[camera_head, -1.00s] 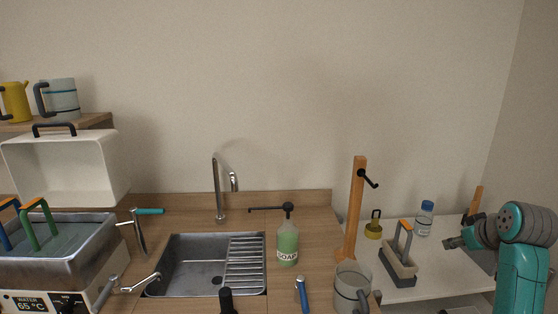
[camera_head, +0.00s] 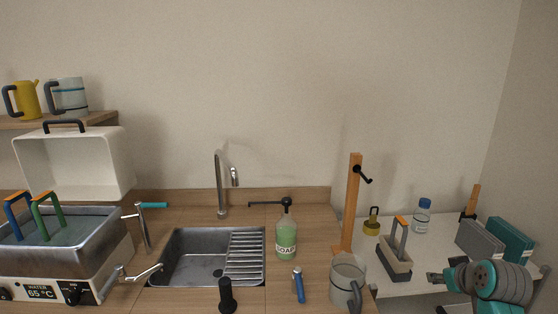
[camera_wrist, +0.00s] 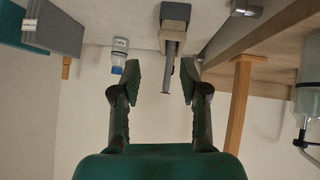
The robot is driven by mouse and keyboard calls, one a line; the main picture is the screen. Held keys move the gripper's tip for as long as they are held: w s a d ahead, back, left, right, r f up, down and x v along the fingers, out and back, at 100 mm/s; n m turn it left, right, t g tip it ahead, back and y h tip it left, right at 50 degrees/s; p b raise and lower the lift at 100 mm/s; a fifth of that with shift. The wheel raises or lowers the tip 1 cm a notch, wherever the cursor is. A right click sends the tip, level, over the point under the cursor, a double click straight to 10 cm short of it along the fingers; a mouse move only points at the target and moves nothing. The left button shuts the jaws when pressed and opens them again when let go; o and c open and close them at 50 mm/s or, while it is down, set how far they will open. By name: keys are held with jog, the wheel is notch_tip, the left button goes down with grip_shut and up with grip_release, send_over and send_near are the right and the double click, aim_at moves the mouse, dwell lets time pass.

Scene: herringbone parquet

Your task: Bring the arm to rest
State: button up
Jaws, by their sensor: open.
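My gripper (camera_head: 437,277) is at the lower right in the head view, at the end of my teal arm, in front of the white side table (camera_head: 408,287). In the wrist view my gripper (camera_wrist: 160,82) shows its two dark green fingers spread apart. Nothing is held between them. A grey block with a handle in a beige holder (camera_wrist: 174,45) appears beyond the fingers, apart from them. The same holder (camera_head: 397,265) stands on the white table in the head view, left of my gripper.
A blue-capped bottle (camera_head: 421,217), a yellow weight-like item (camera_head: 372,223), and grey (camera_head: 479,241) and teal (camera_head: 511,240) boxes stand on the white table. A wooden post (camera_head: 353,205), grey mug (camera_head: 347,283) and soap bottle (camera_head: 286,237) stand left, near the sink (camera_head: 190,262).

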jog(key=s+a+f+t, duration=0.1)
jog(key=s+a+f, duration=0.3)
jog(key=f, duration=0.4)
jog(key=s+a+f, duration=0.4)
jog(key=a+f, duration=0.1)
jog(key=f, duration=0.2)
jog(key=s+a+f+m+t, duration=0.1)
jog(key=s+a+f, duration=0.3)
jog(key=s, duration=0.3)
jog(key=s+a+f, duration=0.3)
jog(key=s+a, duration=0.1)
jog(key=s, duration=0.3)
jog(key=s+a+r+t, duration=0.1)
jog(key=s+a+r, duration=0.1)
jog(key=s, duration=0.8)
jog(key=s+a+r+t+y, duration=0.1)
jog(key=s+a+r, duration=0.2)
jog(key=s, duration=0.7)
jog(key=s+a+r+t, duration=0.1)
jog(key=s+r, duration=0.4)
jog(key=s, duration=0.6)
jog(key=shift+a+r+y, duration=0.25)
jog(key=shift+a+y, duration=0.05)
jog(key=shift+a, duration=0.6)
jog(key=shift+w, duration=0.1)
